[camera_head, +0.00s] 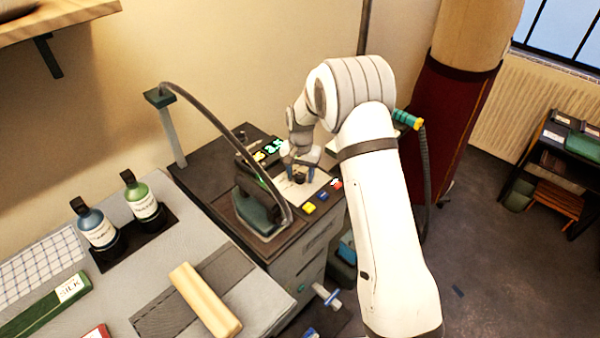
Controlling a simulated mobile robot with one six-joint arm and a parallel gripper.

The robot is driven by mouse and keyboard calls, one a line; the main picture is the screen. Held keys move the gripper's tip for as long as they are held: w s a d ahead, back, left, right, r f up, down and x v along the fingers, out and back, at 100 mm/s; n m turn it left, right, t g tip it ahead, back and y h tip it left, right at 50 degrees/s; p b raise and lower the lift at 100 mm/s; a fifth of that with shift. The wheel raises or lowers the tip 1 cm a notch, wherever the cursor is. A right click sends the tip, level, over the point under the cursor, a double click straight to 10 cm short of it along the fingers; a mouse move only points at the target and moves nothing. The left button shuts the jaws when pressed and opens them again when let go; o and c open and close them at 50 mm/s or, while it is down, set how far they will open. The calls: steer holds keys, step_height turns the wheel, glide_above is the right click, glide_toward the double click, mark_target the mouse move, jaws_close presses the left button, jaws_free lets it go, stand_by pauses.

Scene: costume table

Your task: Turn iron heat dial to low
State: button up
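The iron (257,211) rests on a dark stand on the low cabinet, with a curved hose running from it up to a post. Beside it on the right is a pale control panel (292,193) with a small dark dial (299,177). My gripper (299,168) is over the panel, pointing down with its fingers at the dial. The fingers are small here and partly covered by my wrist, so I cannot tell whether they grip the dial or its setting. Green lit digits (273,146) show behind the panel.
Two bottles (98,228) (143,200) stand in a black holder on the left table. A tan block (205,300) lies nearer. A green-handled hose (408,120) hangs right of my arm.

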steer(key=c, duration=0.9)
steer(key=shift+n, duration=0.3)
steer(key=shift+f+n+b, duration=0.15)
steer(key=shift+n+b, duration=1)
steer(key=shift+n, duration=0.05)
steer(key=n+b, duration=0.2)
steer(key=n, duration=0.2)
steer(key=shift+n, duration=0.3)
steer(key=n+b, duration=0.1)
steer(key=n, duration=0.3)
steer(key=shift+n+b, duration=0.3)
steer(key=shift+b, duration=0.05)
steer(key=shift+r+n+b, duration=0.2)
steer(key=shift+n+b, duration=0.2)
steer(key=shift+n, duration=1.5)
